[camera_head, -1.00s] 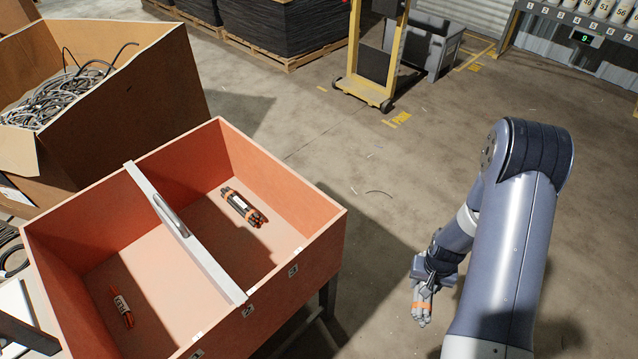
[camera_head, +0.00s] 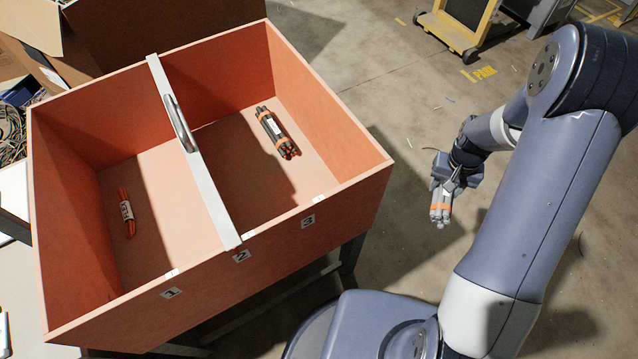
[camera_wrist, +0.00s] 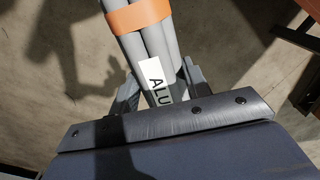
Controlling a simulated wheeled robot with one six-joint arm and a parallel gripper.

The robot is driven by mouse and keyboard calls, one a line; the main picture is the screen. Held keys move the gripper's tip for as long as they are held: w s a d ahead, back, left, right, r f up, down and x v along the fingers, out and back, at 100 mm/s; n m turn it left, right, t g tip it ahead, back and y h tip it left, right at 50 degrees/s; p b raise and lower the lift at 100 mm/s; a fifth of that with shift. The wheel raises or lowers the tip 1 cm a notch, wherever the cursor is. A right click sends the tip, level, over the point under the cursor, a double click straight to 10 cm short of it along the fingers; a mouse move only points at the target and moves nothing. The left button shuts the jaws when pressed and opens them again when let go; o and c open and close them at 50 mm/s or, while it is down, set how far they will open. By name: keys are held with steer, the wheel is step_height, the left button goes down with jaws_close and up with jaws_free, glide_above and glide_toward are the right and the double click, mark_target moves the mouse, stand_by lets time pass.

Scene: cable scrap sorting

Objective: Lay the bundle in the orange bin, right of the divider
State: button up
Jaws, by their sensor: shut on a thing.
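My gripper (camera_head: 450,185) is shut on a bundle (camera_head: 441,207) of grey rods with an orange band and a white label. In the wrist view the bundle (camera_wrist: 145,45) shows between the fingers, its label reading "ALU". The bundle hangs over the floor, right of the orange bin (camera_head: 330,195) and apart from it. A pale divider (camera_head: 212,195) with a metal handle splits the bin. Right of the divider lies a dark bundle (camera_head: 274,132) with orange bands. Left of it lies an orange bundle (camera_head: 126,212) with a white label.
The bin's front wall carries number tags 1, 2 and 3. A cardboard box (camera_head: 110,45) stands behind the bin. A yellow cart (camera_head: 462,38) stands at the back. Inside the right part, floor room shows in front of and left of the dark bundle.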

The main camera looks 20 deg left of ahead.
steer(key=w+f+b, duration=0.1)
steer(key=b, duration=0.4)
steer(key=shift+w+f, duration=0.15)
steer(key=shift+b, duration=0.95)
steer(key=b, duration=0.5)
steer(key=shift+r, duration=0.3)
step_height(320, 180, up, 23)
steer(key=p, duration=2.2)
steer(key=s+a+m, duration=0.1)
steer(key=s+a, duration=0.5)
steer(key=a, duration=0.5)
steer(key=s+a+m, duration=0.2)
steer(key=s+a, duration=0.5)
steer(key=a, duration=0.4)
steer(key=shift+s+r+m, duration=0.3)
steer(key=shift+r, duration=0.1)
